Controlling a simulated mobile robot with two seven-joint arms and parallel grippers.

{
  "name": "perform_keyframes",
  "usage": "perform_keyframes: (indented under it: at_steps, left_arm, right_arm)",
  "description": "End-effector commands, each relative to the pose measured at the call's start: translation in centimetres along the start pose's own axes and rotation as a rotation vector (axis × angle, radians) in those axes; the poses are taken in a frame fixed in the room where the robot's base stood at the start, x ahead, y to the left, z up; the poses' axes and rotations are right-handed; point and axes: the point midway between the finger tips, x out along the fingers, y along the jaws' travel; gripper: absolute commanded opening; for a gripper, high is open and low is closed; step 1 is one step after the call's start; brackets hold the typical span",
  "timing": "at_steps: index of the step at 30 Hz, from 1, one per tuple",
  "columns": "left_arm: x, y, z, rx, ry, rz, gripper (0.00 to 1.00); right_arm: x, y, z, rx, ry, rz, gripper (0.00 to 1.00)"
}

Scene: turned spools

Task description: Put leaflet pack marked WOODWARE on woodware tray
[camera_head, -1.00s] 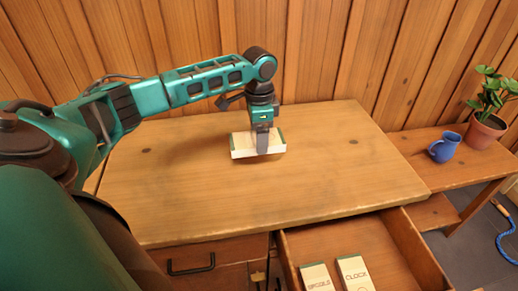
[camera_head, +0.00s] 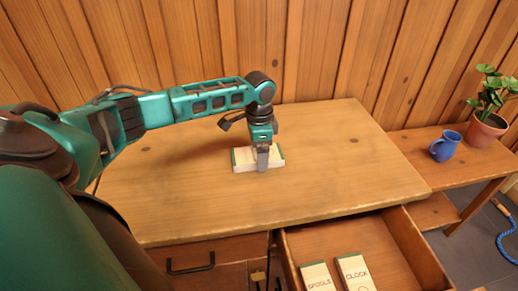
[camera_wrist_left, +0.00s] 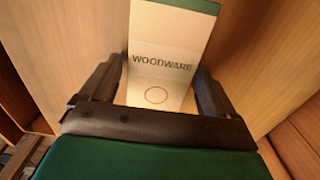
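The leaflet pack marked WOODWARE (camera_wrist_left: 160,63) is a cream block with green at its ends and a circle below the print. In the head view the pack (camera_head: 242,160) is at the back middle of the wooden table top. My left gripper (camera_head: 262,161) points down and is shut on the pack. In the left wrist view its dark fingers (camera_wrist_left: 158,92) lie against both sides of the pack. I cannot tell whether the pack touches the table top. I can make out no woodware tray in these views. My right gripper is out of view.
An open drawer (camera_head: 345,240) below the table's front edge holds a SPOOLS pack (camera_head: 317,277) and a CLOCK pack (camera_head: 354,272). The table top (camera_head: 330,170) is otherwise clear.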

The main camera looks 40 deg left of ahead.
Motion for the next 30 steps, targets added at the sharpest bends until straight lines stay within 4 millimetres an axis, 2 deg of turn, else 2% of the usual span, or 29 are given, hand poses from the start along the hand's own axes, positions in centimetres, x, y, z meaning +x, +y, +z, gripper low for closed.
perform_keyframes:
  at_steps: [3,10,13,17,24,30]
  left_arm:
    - [0.0,0.0,0.0,0.0,0.0,0.0,0.99]
    - [-0.1,-0.1,0.0,0.0,0.0,-0.001,0.99]
    - [-0.9,-0.1,0.0,0.0,0.002,-0.003,0.99]
    - [-3.1,-0.1,-0.1,0.0,0.004,-0.004,0.99]
    - [-8.4,-0.1,-0.1,0.0,0.004,-0.003,0.99]
    - [-11.4,-0.1,-0.1,0.0,0.003,-0.001,0.99]
  right_arm:
    - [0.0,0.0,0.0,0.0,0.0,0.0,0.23]
    - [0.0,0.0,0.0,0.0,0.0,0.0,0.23]
    - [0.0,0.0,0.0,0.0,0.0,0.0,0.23]
    - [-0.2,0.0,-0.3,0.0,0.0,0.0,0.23]
    - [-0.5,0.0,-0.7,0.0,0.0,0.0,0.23]
    - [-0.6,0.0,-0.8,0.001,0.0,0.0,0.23]
